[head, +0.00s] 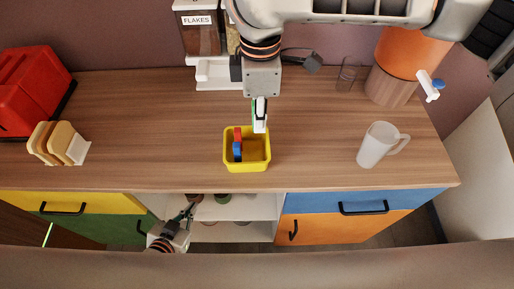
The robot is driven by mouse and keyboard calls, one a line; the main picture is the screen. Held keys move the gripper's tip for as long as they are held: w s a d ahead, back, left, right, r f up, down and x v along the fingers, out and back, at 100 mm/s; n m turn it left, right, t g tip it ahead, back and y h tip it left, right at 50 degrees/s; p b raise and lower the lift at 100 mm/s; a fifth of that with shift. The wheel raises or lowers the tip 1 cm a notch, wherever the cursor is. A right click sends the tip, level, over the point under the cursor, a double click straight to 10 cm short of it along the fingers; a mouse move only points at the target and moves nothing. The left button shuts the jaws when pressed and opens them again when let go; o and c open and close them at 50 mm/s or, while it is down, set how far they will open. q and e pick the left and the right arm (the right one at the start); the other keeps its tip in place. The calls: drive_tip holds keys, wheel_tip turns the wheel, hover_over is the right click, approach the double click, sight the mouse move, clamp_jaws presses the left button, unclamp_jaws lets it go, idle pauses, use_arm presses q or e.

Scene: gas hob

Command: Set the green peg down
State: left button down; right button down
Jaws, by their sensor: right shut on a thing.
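A yellow bin (247,168) stands near the front edge of the wooden counter. A red peg (238,134) and a blue peg (237,150) are inside it, on its left side. My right gripper (260,122) points down over the bin's back part and is shut on the green peg (253,108). Only a thin green strip shows beside the finger; the rest is hidden. I cannot tell whether the peg touches the bin. My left gripper (186,214) is low in front of the counter, by the open shelves, away from the bin; its finger opening is unclear.
A white mug (377,145) stands to the right. A glass (347,74) and an orange-topped container (400,60) are at the back right. Bread slices (57,143) and a red toaster (30,90) are at the left. The counter beside the bin is clear.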

hover_over(259, 157)
wheel_tip(259, 157, down, 8)
drive_tip(key=shift+f+b, duration=0.25)
drive_tip(key=shift+b, duration=0.2)
drive_tip(key=shift+f, duration=1.85)
drive_tip(key=c, duration=2)
unclamp_jaws()
drive_tip(key=shift+f, duration=0.1)
wheel_tip(259, 157, up, 12)
drive_tip(key=shift+s+r+p, duration=0.1)
drive_tip(key=shift+r+p, duration=0.05)
drive_tip(key=shift+p, duration=0.4)
